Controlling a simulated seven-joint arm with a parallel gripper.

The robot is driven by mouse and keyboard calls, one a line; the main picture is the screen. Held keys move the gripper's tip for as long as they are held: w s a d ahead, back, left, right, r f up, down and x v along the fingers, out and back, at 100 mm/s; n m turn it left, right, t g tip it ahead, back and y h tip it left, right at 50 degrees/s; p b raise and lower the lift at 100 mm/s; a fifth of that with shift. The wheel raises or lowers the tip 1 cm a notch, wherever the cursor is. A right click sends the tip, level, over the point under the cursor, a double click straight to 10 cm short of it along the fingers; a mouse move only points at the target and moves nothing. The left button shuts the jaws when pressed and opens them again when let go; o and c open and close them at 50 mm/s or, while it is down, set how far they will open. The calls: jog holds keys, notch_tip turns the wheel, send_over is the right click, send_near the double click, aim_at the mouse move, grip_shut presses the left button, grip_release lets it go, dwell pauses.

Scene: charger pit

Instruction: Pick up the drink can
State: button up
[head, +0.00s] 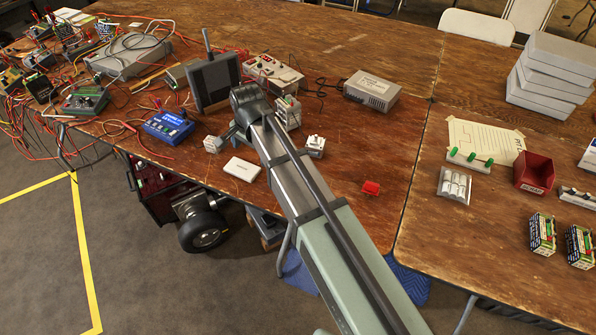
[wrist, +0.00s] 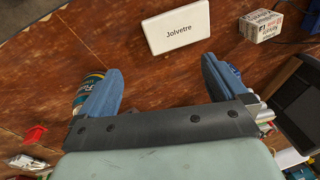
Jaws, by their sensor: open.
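A can-like cylinder (wrist: 85,86) with a dark teal and yellow label and light lettering shows at the left of the wrist view, which looks like the drink can. My gripper (wrist: 160,68) is open, its two blue-looking fingers wide apart with bare table between them. The left finger partly covers the can, which lies on the outer side of that finger. I cannot tell whether they touch. In the head view I cannot make out the can; my arm covers part of the table there.
A white box (head: 241,169) lies in front of my gripper; it also shows in the wrist view (wrist: 176,25). A small printed box (head: 213,144) and a dark screen (head: 214,80) stand nearby. A red piece (head: 371,187) lies right of my arm.

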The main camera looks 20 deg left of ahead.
jog(key=w+d+r+m, duration=0.1)
jog(key=d, duration=0.3)
jog(key=w+d+r+m+h, duration=0.1)
jog(key=w+d, duration=0.1)
jog(key=d, duration=0.2)
jog(key=w+d+r+g, duration=0.1)
jog(key=w+d+r, duration=0.1)
jog(key=d, duration=0.2)
jog(key=shift+w+r+m, duration=0.1)
jog(key=shift+m, duration=0.3)
jog(key=shift+d+h, duration=0.3)
notch_tip(320, 180, down, 8)
jog(key=shift+f, duration=0.2)
jog(key=shift+s+f, duration=0.15)
jog(key=shift+f, duration=1.15)
jog(key=shift+s+f, duration=0.15)
jog(key=shift+f, duration=1.15)
jog(key=c, duration=1.3)
